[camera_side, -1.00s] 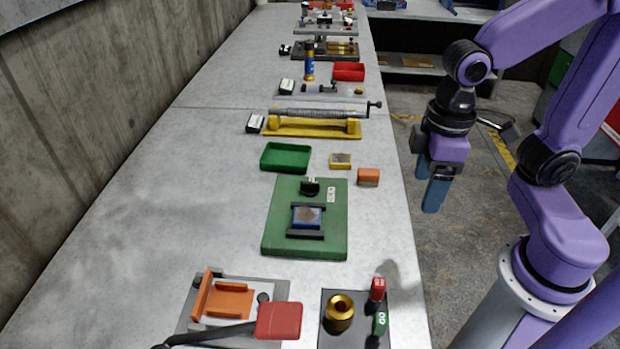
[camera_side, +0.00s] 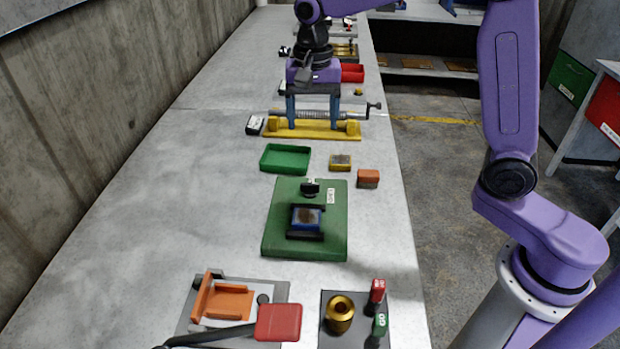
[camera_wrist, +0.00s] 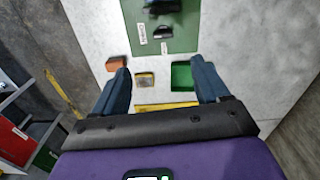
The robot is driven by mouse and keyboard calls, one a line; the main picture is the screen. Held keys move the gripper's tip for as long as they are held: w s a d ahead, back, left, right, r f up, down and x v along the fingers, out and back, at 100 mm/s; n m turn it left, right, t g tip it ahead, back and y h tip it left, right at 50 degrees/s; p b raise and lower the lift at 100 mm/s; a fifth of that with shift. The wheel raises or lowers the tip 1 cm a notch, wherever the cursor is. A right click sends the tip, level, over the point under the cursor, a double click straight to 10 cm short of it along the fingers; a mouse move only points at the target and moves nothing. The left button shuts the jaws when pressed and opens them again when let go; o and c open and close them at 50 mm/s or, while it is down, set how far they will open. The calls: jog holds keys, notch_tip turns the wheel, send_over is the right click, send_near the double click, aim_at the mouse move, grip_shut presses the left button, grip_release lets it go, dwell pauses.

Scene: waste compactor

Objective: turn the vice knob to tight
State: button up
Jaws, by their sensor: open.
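The vice is a green board (camera_side: 337,222) on the bench, with black jaws and a blue block (camera_side: 306,216) between them. The dark vice knob (camera_side: 310,188) stands at the board's far edge, beside a white label (camera_side: 330,195) too small to read. My gripper (camera_side: 312,125) is open and empty, fingers down, over or in front of the yellow stand, beyond the vice. In the wrist view the knob (camera_wrist: 163,32) shows at the top, ahead of and between my open fingers (camera_wrist: 160,68), apart from them. The knob's setting cannot be told.
Between my gripper and the vice lie a green tray (camera_side: 286,148), a small yellow box (camera_side: 340,159) and an orange block (camera_side: 368,175). The yellow stand (camera_side: 349,134) carries a long screw. A red-ended lever (camera_side: 279,322) is nearest the camera. Bench left of the vice is clear.

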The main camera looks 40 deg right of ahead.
aim_at(310, 183)
jog(key=shift+m, duration=0.5)
jog(key=f, duration=0.5)
jog(key=w+f, duration=0.1)
jog(key=f, duration=1.1)
jog(key=shift+w+d+f, duration=0.15)
jog(key=shift+d+f, duration=0.1)
jog(key=c, duration=1.1)
